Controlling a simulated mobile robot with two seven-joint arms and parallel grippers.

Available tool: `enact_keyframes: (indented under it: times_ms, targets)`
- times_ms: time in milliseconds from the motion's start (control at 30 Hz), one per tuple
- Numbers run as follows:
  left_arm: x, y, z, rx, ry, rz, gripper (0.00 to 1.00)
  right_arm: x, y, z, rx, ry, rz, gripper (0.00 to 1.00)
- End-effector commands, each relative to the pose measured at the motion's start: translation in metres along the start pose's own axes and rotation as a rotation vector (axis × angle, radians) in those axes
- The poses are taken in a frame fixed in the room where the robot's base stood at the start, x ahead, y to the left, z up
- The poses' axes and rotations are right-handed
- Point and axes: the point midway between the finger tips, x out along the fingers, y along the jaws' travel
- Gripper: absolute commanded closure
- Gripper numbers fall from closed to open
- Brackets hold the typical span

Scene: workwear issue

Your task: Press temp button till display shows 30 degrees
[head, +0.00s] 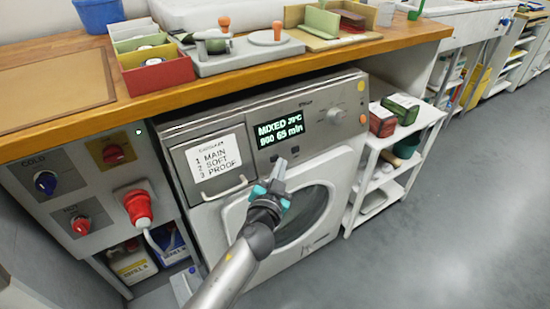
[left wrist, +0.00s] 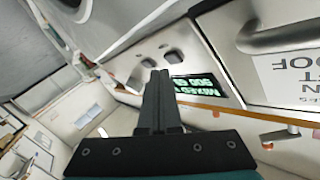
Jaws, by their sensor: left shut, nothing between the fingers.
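The washing machine (head: 330,120) stands under the wooden counter. Its lit display (head: 279,130) reads MIXED, a temperature in °C whose digits are too blurred to read surely, then 900 and 65 min. Small dark buttons sit below the display, one (head: 295,152) to the right and another by my fingertips. The left wrist view shows two grey buttons (left wrist: 173,56) and part of the display (left wrist: 200,87). My left gripper (head: 280,166) is shut and empty, its fingertips just in front of the panel below the display. I cannot tell whether they touch a button. No right gripper shows.
A drawer with a handle (head: 225,187) and a label is left of the display. A round knob (head: 337,115) is to its right. The round door (head: 300,215) is below. A white shelf cart (head: 385,165) stands right; valves and a red plug (head: 138,207) are left.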

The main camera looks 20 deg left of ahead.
Motion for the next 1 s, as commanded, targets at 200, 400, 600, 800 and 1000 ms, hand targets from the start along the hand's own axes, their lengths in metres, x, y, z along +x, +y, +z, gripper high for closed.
enact_keyframes:
  times_ms: [200, 400, 600, 800, 1000]
  targets:
    - [-0.001, 0.001, -0.001, -0.001, 0.0, 0.001, 1.0, 0.0, 0.0, 0.0, 0.0, 0.0, 0.0, 0.0]
    - [-0.013, 0.01, -0.01, -0.003, -0.001, 0.001, 1.0, -0.002, 0.0, -0.001, 0.0, 0.0, 0.0, 0.0]
    - [-0.027, 0.021, -0.02, -0.003, 0.0, 0.001, 1.0, -0.003, 0.0, -0.001, 0.0, 0.0, 0.0, 0.0]
    - [-0.035, 0.025, -0.025, -0.001, 0.0, 0.0, 1.0, -0.004, 0.0, -0.001, 0.0, 0.0, 0.0, 0.0]
    - [-0.035, 0.026, -0.026, 0.0, 0.0, 0.0, 1.0, -0.004, 0.0, -0.001, 0.0, 0.0, 0.0, 0.0]
